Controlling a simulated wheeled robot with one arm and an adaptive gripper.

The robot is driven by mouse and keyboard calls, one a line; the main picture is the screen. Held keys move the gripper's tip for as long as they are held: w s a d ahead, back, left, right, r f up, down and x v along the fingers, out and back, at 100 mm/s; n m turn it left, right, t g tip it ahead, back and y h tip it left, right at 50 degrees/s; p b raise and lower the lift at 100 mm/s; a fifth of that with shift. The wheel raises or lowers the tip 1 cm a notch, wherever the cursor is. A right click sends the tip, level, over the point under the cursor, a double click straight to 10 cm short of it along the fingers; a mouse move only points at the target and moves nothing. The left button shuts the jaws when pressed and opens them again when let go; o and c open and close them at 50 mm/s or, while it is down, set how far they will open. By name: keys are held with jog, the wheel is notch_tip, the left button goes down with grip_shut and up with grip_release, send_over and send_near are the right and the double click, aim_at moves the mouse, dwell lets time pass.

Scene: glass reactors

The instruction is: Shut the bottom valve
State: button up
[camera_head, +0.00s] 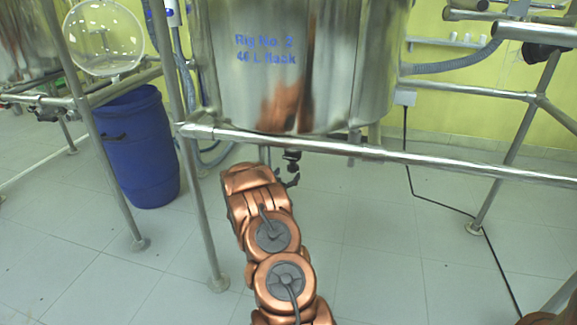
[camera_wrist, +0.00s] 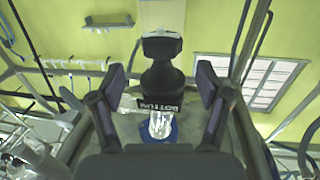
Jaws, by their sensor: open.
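The bottom valve is a black fitting (camera_wrist: 161,75) with a wide black end piece, in the middle of the wrist view. A dark label (camera_wrist: 158,104) reading "BOTTOM" upside down is beside it, with a clear glass part and a blue ring near it. My gripper (camera_wrist: 160,82) is open, with one dark finger on each side of the valve. I see no finger touching it. In the head view my gripper (camera_head: 287,180) is just below the steel vessel (camera_head: 300,70), close to a small black part of the valve (camera_head: 293,155). The vessel's frame partly hides the valve there.
A horizontal steel rail (camera_head: 400,155) crosses in front of the vessel, just above my arm. Steel legs (camera_head: 200,190) stand to the left. A blue barrel (camera_head: 138,150) stands at left. A black cable (camera_head: 440,205) runs over the floor at right.

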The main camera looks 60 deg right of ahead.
aim_at(293, 166)
jog(key=shift+w+d+r+b, duration=0.1)
jog(key=shift+w+d+b, duration=0.2)
jog(key=shift+d, duration=0.75)
jog(key=shift+w+d+f+b, duration=0.1)
jog(key=shift+w+d+b, duration=0.15)
jog(key=shift+d, duration=0.85)
jog(key=shift+w+d+r+b, duration=0.1)
jog(key=shift+w+d+b, duration=0.2)
jog(key=shift+d, duration=0.75)
jog(key=shift+s, duration=0.1)
jog(key=c, duration=1.2)
